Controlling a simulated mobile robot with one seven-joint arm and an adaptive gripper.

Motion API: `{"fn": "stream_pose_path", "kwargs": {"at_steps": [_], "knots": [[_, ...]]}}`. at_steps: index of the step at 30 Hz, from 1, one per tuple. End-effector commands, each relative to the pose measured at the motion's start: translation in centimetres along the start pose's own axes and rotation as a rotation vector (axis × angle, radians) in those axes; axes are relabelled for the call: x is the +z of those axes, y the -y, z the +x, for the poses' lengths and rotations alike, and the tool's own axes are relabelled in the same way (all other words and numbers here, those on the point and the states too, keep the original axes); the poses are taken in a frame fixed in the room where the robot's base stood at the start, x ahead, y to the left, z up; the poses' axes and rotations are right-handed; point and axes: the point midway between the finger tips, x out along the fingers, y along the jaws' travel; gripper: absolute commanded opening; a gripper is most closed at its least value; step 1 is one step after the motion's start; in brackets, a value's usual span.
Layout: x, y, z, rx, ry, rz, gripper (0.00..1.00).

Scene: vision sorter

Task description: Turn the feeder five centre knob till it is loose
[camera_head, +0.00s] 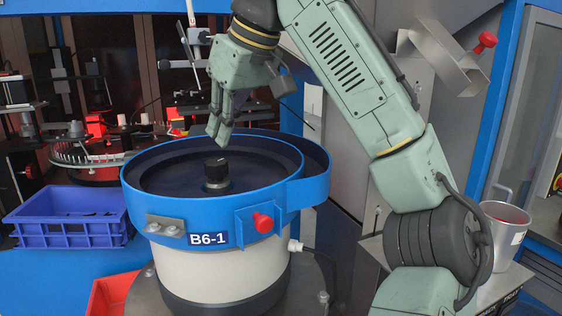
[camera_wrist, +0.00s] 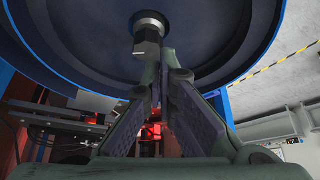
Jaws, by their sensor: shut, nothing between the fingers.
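The feeder (camera_head: 213,200) is a round bowl with a blue rim and a white body, marked B6-1. Its centre knob (camera_head: 216,172) is black on a grey metal collar and stands up from the middle of the dark bowl. My gripper (camera_head: 217,132) is shut and empty, above the bowl and over the knob, with its fingers pointing down. In the wrist view the knob (camera_wrist: 149,42) shows just beyond my fingertips (camera_wrist: 163,62), with a visible gap in the head view. The dark bowl (camera_wrist: 215,40) fills the top of the wrist view.
A red knob (camera_head: 262,222) sticks out of the bowl's front. A blue crate (camera_head: 68,217) stands at left, a red bin (camera_head: 112,294) below the feeder. A metal cup (camera_head: 504,225) stands at right. A sorting machine with a round track (camera_head: 92,160) is behind at left.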

Motion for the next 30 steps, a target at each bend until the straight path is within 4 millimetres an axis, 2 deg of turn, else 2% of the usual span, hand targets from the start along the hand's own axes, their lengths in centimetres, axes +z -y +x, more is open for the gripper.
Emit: {"fn": "stream_pose_path", "kwargs": {"at_steps": [12,18,30], "knots": [[2.5,0.0,4.5,0.0,-0.001,0.0,0.0],[2.8,0.0,5.1,0.0,-0.001,0.0,0.0],[2.8,0.0,5.2,0.0,-0.001,0.0,0.0]]}}
